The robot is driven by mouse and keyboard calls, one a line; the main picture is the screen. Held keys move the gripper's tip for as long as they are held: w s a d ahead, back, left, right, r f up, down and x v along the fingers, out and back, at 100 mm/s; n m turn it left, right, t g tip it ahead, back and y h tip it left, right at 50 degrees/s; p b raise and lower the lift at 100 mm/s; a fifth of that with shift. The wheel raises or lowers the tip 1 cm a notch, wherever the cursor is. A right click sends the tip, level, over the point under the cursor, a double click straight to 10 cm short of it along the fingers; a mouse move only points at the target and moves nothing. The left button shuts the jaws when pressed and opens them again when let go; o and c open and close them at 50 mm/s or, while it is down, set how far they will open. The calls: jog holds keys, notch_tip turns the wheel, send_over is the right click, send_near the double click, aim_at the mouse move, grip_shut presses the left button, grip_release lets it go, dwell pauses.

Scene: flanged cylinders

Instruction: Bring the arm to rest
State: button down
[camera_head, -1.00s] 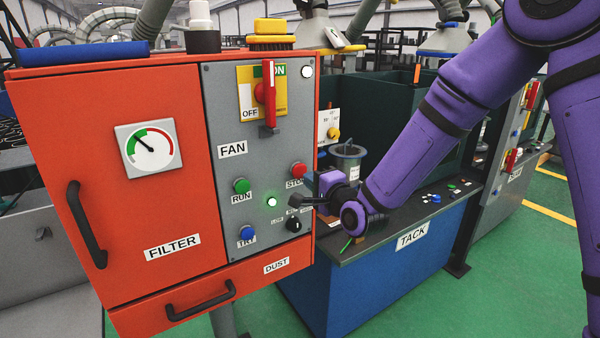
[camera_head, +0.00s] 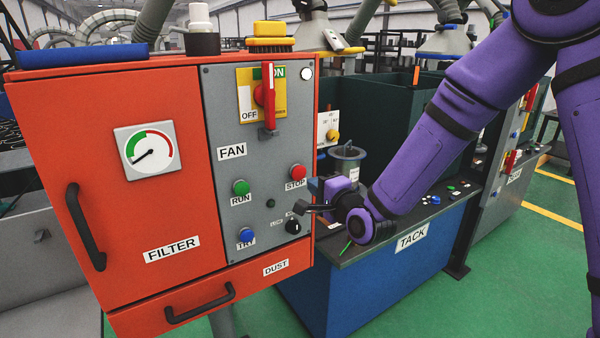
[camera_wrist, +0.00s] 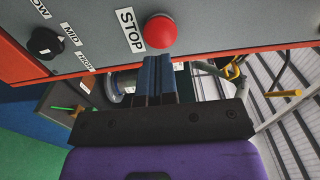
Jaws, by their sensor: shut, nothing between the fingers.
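My gripper (camera_head: 300,209) is shut and empty, just in front of the right part of the grey control panel (camera_head: 215,110). In the wrist view my gripper's dark blue fingers (camera_wrist: 157,75) lie together, with their tips just below the red STOP button (camera_wrist: 160,31); I cannot tell whether they touch it. The STOP button also shows in the head view (camera_head: 298,171), above my gripper. The green RUN button (camera_head: 240,187), the blue TRY button (camera_head: 246,234) and the black speed knob (camera_head: 293,226) are uncovered. The small lamp (camera_head: 271,203) is dark.
The orange FILTER cabinet (camera_head: 170,210) has a gauge (camera_head: 148,149), its needle pointing low left. A red switch lever (camera_head: 268,95) stands upright at ON. The dark-topped TACK bench (camera_head: 400,260) stands close behind my gripper.

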jog(key=s+d+r+n+g+h, duration=0.2)
jog(key=s+d+r+n+h, duration=0.25)
jog(key=d, duration=0.45)
jog(key=s+d+r+n+g+h, duration=0.25)
jog(key=s+d+r, duration=0.35)
jog(key=d, duration=0.3)
jog(key=s+d+r+n+g+h, duration=0.1)
jog(key=s+d, duration=0.4)
jog(key=s, duration=0.6)
jog(key=s+d+r+n+g+h, duration=0.2)
jog(key=s+d+r+n+g, duration=0.1)
jog(key=s, duration=0.9)
jog(key=shift+d+g, duration=0.65)
jog(key=shift+d, duration=0.5)
dwell(2.7)
